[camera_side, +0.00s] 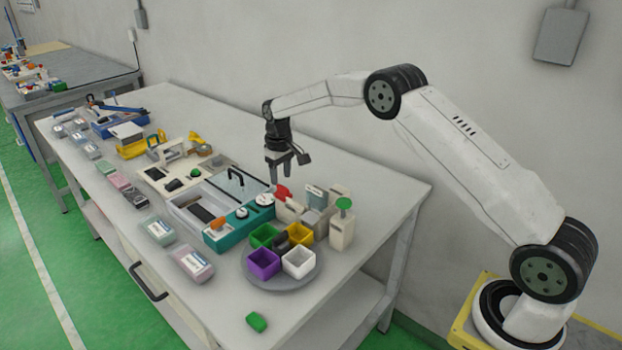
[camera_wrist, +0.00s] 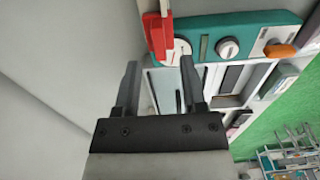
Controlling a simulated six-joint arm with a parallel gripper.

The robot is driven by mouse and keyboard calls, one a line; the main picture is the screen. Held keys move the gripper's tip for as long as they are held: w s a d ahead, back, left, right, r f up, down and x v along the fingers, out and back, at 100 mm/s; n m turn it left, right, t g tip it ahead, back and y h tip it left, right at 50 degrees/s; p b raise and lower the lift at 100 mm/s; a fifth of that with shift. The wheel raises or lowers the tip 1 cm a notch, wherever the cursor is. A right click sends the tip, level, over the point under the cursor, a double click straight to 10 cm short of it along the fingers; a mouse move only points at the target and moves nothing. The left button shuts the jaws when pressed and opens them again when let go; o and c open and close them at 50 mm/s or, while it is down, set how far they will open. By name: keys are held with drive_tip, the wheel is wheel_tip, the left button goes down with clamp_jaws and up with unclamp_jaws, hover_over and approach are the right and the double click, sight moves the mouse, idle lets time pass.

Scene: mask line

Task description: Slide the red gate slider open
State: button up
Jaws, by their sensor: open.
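The red gate slider (camera_side: 283,192) stands by the back right corner of the teal-edged machine, beside beige blocks. It also shows in the wrist view (camera_wrist: 158,33) as an upright red piece at the top, with a pale part behind it. My gripper (camera_side: 281,177) points down just above and behind the red slider in the side view. In the wrist view my gripper (camera_wrist: 160,64) is open with nothing between its fingers. The red slider lies beyond the fingertips, roughly in line with the gap. I cannot tell whether a fingertip touches it.
The teal panel (camera_side: 222,237) with white dials lies left of the slider. Beige blocks (camera_side: 313,215) and a green-knobbed post (camera_side: 342,226) stand to its right. A round grey plate (camera_side: 285,285) holds coloured cups in front. The table's back right is clear.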

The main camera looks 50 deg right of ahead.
sight(282, 195)
drive_tip(key=shift+r, duration=2.25)
drive_tip(key=shift+a, duration=0.1)
drive_tip(key=s+a+t, duration=0.1)
drive_tip(key=s+a, duration=0.3)
drive_tip(key=s, duration=1.2)
drive_tip(key=s+a+t, duration=0.1)
drive_tip(key=s+a, duration=0.3)
drive_tip(key=s, duration=1.1)
drive_tip(key=shift+s+f+t, duration=0.3)
drive_tip(key=shift+s+f, duration=0.1)
drive_tip(key=shift+f, duration=0.05)
